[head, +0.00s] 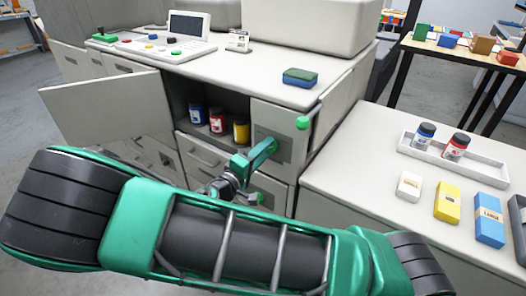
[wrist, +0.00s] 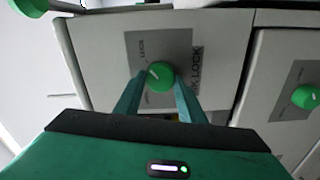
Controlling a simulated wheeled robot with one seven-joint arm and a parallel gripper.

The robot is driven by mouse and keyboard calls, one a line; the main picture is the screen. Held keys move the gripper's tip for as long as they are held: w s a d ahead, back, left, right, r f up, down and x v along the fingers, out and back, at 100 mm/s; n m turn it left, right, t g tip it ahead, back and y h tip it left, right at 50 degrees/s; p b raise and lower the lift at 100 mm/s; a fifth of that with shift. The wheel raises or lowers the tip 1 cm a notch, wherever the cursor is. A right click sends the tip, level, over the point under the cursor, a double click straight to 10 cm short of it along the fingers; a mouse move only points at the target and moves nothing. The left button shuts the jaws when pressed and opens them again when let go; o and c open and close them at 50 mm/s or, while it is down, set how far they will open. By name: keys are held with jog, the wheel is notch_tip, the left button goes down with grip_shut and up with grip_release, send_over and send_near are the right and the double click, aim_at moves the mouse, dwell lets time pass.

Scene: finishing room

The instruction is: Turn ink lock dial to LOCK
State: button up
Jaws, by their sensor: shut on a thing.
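The green ink lock dial (wrist: 161,75) sits on a grey plate on a white cabinet panel in the wrist view. The plate reads LOCK at its upper left, with another small label at lower left that I cannot read. A short pale mark on the dial points towards the upper left. My gripper (wrist: 159,83) has one finger on each side of the dial and is shut on it. In the head view my gripper (head: 270,146) reaches the grey plate (head: 285,147) on the cabinet front and hides the dial.
Another green dial (wrist: 305,97) is on the panel to the right. In the head view an open cabinet door (head: 105,108) stands left of a compartment with several ink cans (head: 217,121). A green knob (head: 303,122) sticks out at right. A side counter (head: 345,165) holds a tray and boxes.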

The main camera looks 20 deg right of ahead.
jog(key=shift+f, duration=0.15)
jog(key=o, duration=1)
jog(key=v, duration=1)
jog(key=shift+s+a, duration=0.2)
jog(key=shift+a, duration=0.1)
